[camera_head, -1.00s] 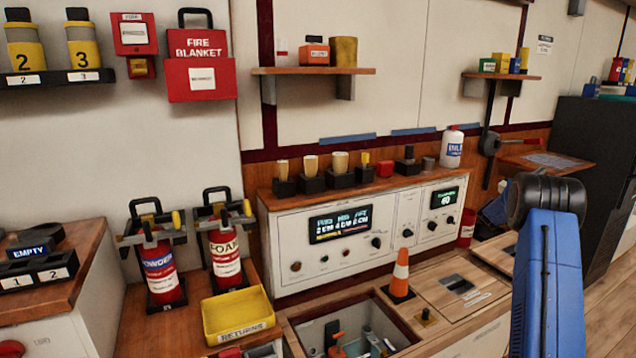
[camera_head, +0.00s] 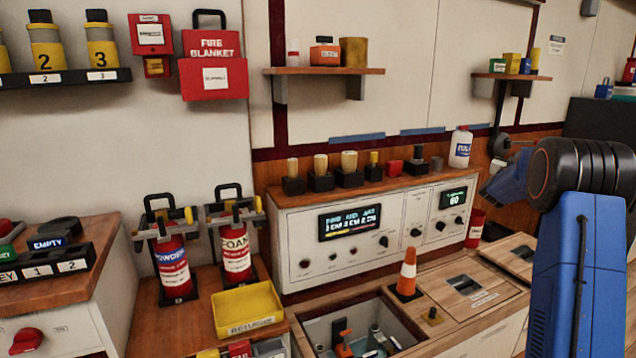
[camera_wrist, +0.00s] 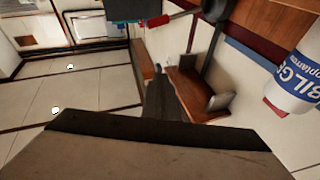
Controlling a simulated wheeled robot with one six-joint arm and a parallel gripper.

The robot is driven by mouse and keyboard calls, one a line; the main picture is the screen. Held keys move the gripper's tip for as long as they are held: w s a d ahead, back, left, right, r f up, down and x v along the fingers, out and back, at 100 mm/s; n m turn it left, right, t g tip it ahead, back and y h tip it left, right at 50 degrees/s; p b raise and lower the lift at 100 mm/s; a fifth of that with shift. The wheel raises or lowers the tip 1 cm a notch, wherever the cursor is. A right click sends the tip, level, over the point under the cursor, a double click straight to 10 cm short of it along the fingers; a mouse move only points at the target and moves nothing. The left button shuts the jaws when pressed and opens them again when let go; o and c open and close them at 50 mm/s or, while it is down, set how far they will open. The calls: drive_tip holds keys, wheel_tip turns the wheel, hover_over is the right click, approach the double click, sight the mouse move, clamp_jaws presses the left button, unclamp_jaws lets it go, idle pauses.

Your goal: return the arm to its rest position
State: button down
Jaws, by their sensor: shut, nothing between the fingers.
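My arm stands at the right of the head view, its blue link upright and its black joint bent, with a short blue part reaching left behind it. My gripper is out of sight in the head view. In the wrist view, my gripper (camera_wrist: 164,98) shows as narrow dark fingers in the middle, shut with nothing between them, above its broad grey body at the bottom. The fingers appear apart from the things around them.
A white bottle (camera_head: 461,147) stands on the console; it also shows in the wrist view (camera_wrist: 295,82). A shelf (camera_head: 512,76) hangs on the wall near my arm. An orange cone (camera_head: 408,272) stands on the counter by an open bin (camera_head: 408,325). A yellow tray (camera_head: 247,307) sits left.

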drive_tip(key=s+a+r+n+t+y, duration=0.1)
drive_tip(key=s+a+n+y, duration=0.15)
drive_tip(key=a, duration=0.35)
drive_tip(key=s+a+r+n+y, duration=0.1)
drive_tip(key=s+a+y, duration=0.15)
drive_tip(key=a, duration=0.35)
drive_tip(key=s+a+r+n+t+y, duration=0.1)
drive_tip(key=a+r+y, duration=0.1)
drive_tip(key=a+y, duration=0.3)
drive_tip(key=s+a+f+n+g+y, duration=0.1)
drive_tip(key=s+a+f+n+y, duration=0.1)
drive_tip(key=s+a, duration=0.55)
drive_tip(key=s+a+f+n+g+y, duration=0.1)
drive_tip(key=s+a+f+n+y, duration=0.1)
drive_tip(key=s+a, duration=0.6)
drive_tip(key=s+a+f+n+g+y, duration=0.15)
drive_tip(key=s+a+f, duration=0.3)
drive_tip(key=s, duration=0.55)
drive_tip(key=s+a+f+g+y, duration=0.1)
drive_tip(key=s+a+f+g, duration=0.25)
drive_tip(key=s+a, duration=0.45)
drive_tip(key=s+f+g, duration=0.2)
drive_tip(key=s+f, duration=0.4)
drive_tip(key=s, duration=0.6)
drive_tip(key=s+f+g, duration=0.2)
drive_tip(key=s+f, duration=0.4)
drive_tip(key=s, duration=0.7)
drive_tip(key=shift+a+f+n, duration=0.2)
drive_tip(key=shift+n, duration=0.2)
